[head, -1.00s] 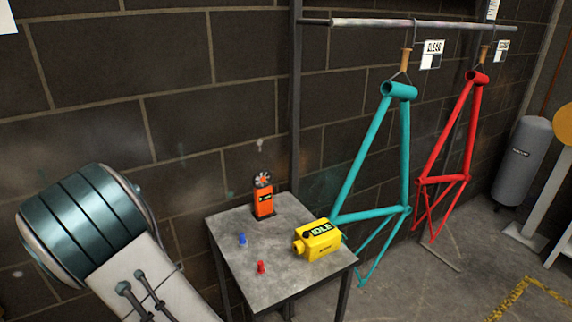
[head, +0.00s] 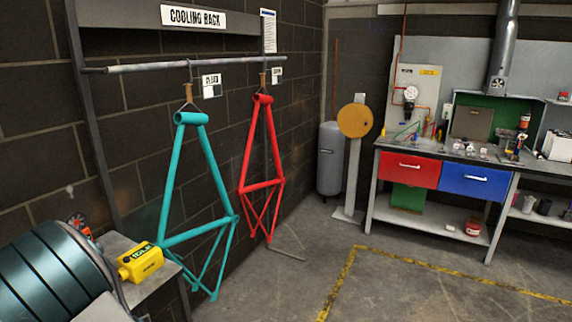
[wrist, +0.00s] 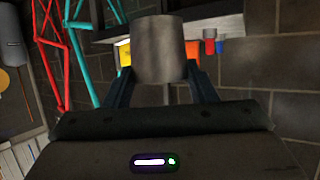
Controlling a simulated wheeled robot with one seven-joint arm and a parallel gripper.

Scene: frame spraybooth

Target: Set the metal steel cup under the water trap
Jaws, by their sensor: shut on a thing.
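In the wrist view my gripper (wrist: 166,82) is shut on the metal steel cup (wrist: 158,48), a plain grey cylinder held between the two dark fingers. In the head view neither the gripper nor the cup shows; only part of my arm is at the lower left. A round white gauge with fittings (head: 410,93) is on the light panel above the workbench at the right, far across the floor. The water trap is too small to make out for certain among those fittings.
A workbench (head: 449,154) with red and blue drawers stands at the back right. A small table (head: 150,291) with a yellow device is near, at lower left. Teal (head: 172,190) and red (head: 249,160) bike frames hang beside the wall.

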